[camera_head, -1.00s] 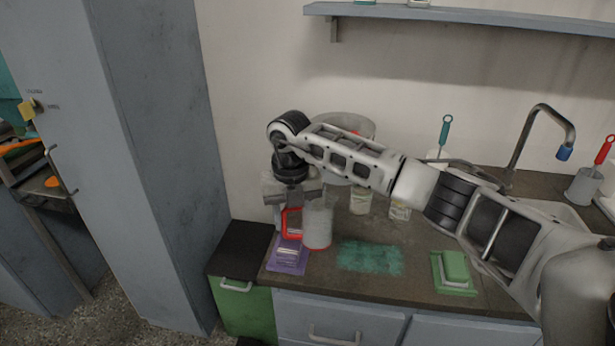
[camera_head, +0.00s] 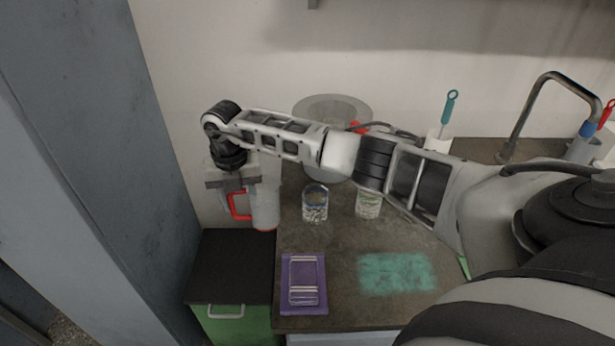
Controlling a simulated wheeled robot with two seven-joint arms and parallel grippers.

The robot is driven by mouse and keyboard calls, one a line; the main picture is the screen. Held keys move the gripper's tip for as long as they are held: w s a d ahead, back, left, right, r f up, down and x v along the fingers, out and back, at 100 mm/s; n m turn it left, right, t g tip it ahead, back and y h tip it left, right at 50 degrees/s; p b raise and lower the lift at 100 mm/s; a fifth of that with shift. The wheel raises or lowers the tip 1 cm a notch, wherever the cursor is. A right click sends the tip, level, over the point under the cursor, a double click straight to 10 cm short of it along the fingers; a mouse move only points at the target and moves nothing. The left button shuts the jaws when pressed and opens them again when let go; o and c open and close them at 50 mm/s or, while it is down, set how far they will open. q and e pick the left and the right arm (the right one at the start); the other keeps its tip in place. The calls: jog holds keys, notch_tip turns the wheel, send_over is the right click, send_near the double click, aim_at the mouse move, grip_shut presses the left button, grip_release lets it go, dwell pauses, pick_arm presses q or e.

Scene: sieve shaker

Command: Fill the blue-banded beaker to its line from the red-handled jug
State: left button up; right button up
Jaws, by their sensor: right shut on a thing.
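My right gripper (camera_head: 236,184) is shut on the red handle of the jug (camera_head: 265,206). The jug is clear to whitish with a red rim at its base and looks about upright. It is near the counter's left edge; whether it touches the counter is hard to tell. To its right stands a glass beaker (camera_head: 315,205) with a dark bluish band and speckled grey look. Another beaker (camera_head: 368,204) with a pale greenish label stands further right. The fill line is too small to make out. My left gripper is not in view.
A purple mat (camera_head: 315,308) with a banded block lies at the front left of the counter. A teal patch (camera_head: 396,272) lies to its right. A large round grey dish (camera_head: 333,112) is behind my arm. The tap (camera_head: 540,105) is at right; a tall cabinet (camera_head: 110,150) at left.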

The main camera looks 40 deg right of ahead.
jog(key=shift+s+r, duration=0.1)
jog(key=shift+d, duration=0.15)
jog(key=shift+s+d+r+y+p, duration=0.1)
jog(key=shift+d+r+y+p, duration=0.1)
jog(key=shift+r+y+p, duration=0.15)
jog(key=shift+s+d+r+t+y, duration=0.3)
jog(key=shift+d+t+y, duration=0.1)
jog(key=shift+y, duration=0.15)
jog(key=shift+s+d+r+t+y, duration=0.25)
jog(key=shift+d+t+y, duration=0.15)
jog(key=shift+y, duration=0.1)
jog(key=t+y, duration=0.4)
jog(key=y, duration=0.2)
send_near(248, 198)
jog(key=shift+w+a+r, duration=0.5)
jog(key=shift+w+r, duration=0.2)
jog(key=shift+w, duration=0.15)
jog(key=shift+s+d+f+y, duration=0.15)
jog(key=shift+d+y, duration=0.1)
jog(key=shift+y, duration=0.05)
jog(key=shift+s+d+r+t+y+b, duration=0.2)
jog(key=shift+r+t+y+b, duration=0.1)
jog(key=shift+y+b, duration=0.15)
dwell(0.9)
